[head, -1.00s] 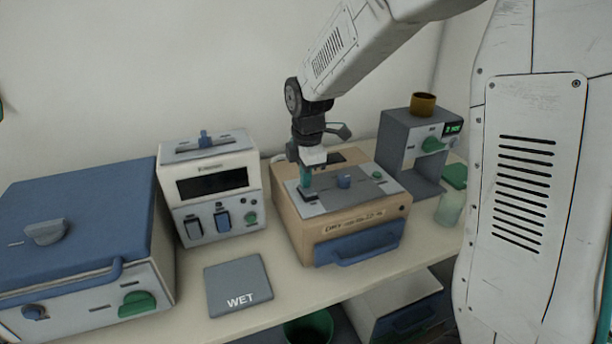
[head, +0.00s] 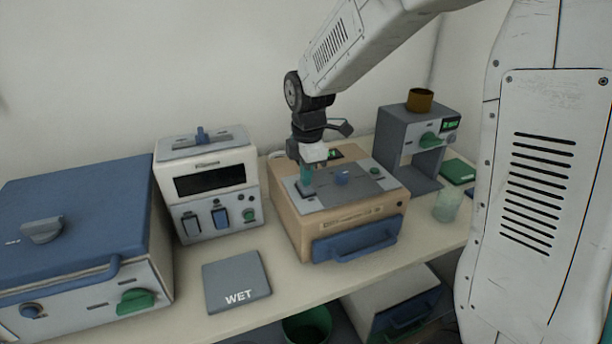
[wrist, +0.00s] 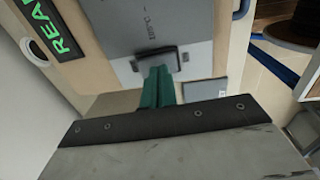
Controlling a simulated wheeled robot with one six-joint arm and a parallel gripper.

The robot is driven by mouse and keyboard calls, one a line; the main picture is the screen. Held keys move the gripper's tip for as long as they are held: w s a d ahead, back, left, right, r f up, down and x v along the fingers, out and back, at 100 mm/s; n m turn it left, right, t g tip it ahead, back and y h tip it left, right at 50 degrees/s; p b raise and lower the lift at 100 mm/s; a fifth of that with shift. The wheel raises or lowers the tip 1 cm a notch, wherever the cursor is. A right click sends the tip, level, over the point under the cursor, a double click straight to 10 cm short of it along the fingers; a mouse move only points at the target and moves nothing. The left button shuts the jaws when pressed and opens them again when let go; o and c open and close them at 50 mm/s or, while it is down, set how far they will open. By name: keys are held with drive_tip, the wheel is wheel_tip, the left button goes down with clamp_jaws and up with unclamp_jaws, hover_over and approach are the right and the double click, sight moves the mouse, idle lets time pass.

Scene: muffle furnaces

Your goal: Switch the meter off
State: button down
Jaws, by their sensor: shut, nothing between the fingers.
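No label reading "meter" is legible, so I cannot tell for sure which device it is. My gripper (head: 306,190) is shut and empty, pointing down over the left part of the grey top of a tan box (head: 290,228). In the wrist view its teal fingers (wrist: 157,88) reach a small dark switch-like part (wrist: 157,62) on a pale plate; they overlap it, and contact is not certain. The tan box has a small display (head: 334,155) with lit green text, partly readable as "REA" in the wrist view (wrist: 62,28).
A large blue-lidded furnace (head: 90,215) stands far left. A grey "WET" plate (head: 237,280) lies in front. A grey stand (head: 395,135) with a brown cup (head: 420,100) is right, near a pale green glass (head: 448,205).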

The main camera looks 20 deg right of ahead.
sight(308, 188)
wheel_tip(308, 188, up, 13)
drive_tip(key=s, duration=0.2)
drive_tip(key=shift+r, duration=0.15)
drive_tip(key=shift+w+d+r+t, duration=0.15)
drive_tip(key=shift+w+t, duration=0.15)
drive_tip(key=shift+w, duration=0.45)
drive_tip(key=f, duration=0.4)
drive_tip(key=w+f, duration=0.1)
drive_tip(key=f, duration=0.4)
drive_tip(key=w+f, duration=0.1)
drive_tip(key=f, duration=0.4)
